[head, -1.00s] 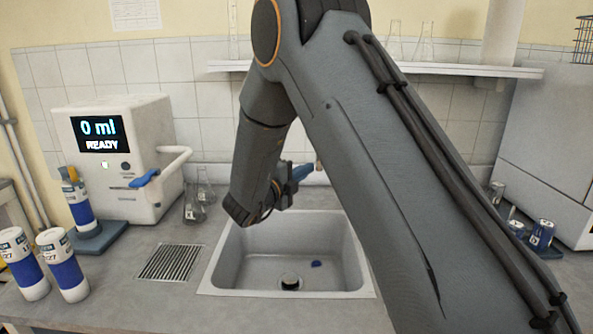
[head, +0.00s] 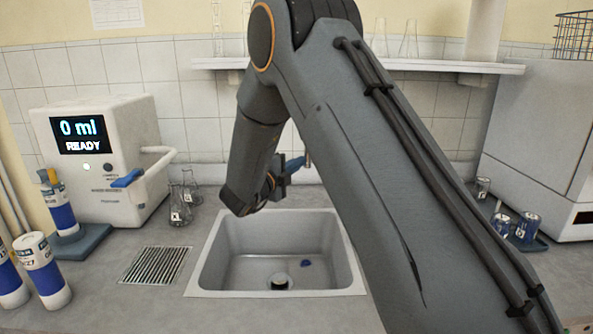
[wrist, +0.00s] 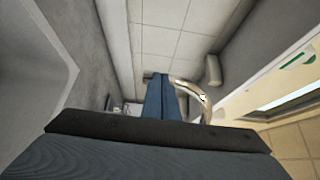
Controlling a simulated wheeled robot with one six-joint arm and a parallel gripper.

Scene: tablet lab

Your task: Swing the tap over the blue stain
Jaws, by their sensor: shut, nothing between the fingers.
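The blue stain (head: 306,263) is a small patch on the sink floor, right of the drain (head: 280,283). The sink (head: 238,276) is pale and rectangular. In the wrist view, a curved metal pipe, which looks like the tap (wrist: 190,88), shows just right of my gripper (wrist: 160,80). In the head view my arm hides most of the tap. My gripper (head: 297,162) has blue fingers and is shut with nothing in it, above the sink's back edge. I cannot tell whether the fingers touch the tap.
A white dispenser (head: 105,180) reading "0 ml READY" and small flasks (head: 181,212) stand left of the sink. Blue-labelled bottles (head: 43,270) stand at front left. A shelf (head: 430,66) runs along the back wall. Small jars (head: 526,228) stand at right. A drain grate (head: 155,265) lies left of the sink.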

